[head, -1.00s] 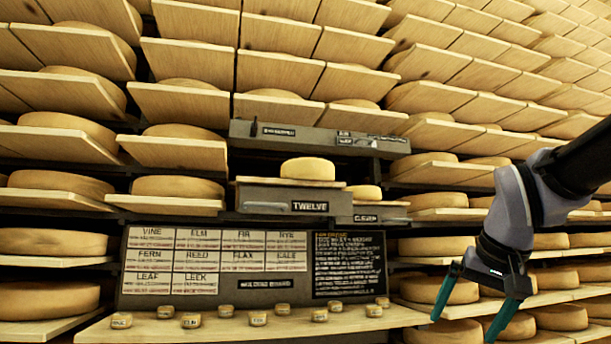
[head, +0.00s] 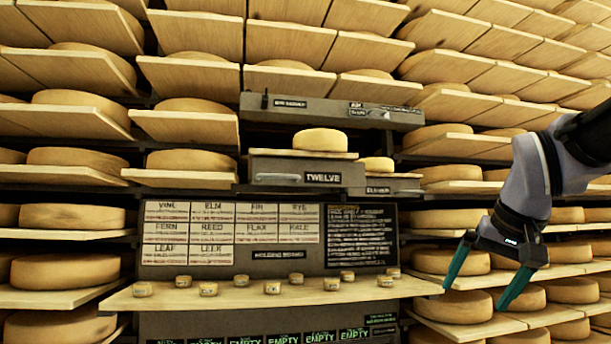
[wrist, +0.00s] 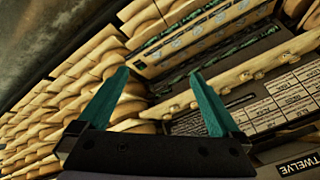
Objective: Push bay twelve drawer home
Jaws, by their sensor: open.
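The bay twelve drawer (head: 268,177) is a grey drawer front labelled TWELVE, with a metal handle at its left. It stands out ahead of the grey unit around it. A cheese wheel (head: 320,141) rests on a pale board on top of it. In the wrist view the TWELVE label (wrist: 299,165) shows at the lower right corner. My gripper (head: 482,280) is open and empty. It is at the right, lower than the drawer and well apart from it, in front of the right-hand shelves. Its two teal fingers also show in the wrist view (wrist: 160,100).
A wooden ledge (head: 230,299) with several small labelled cheeses juts out below the drawer. A name board (head: 231,235) hangs between them. A smaller grey drawer (head: 392,187) with a cheese is to the right. Loaded shelves (head: 70,220) flank the unit.

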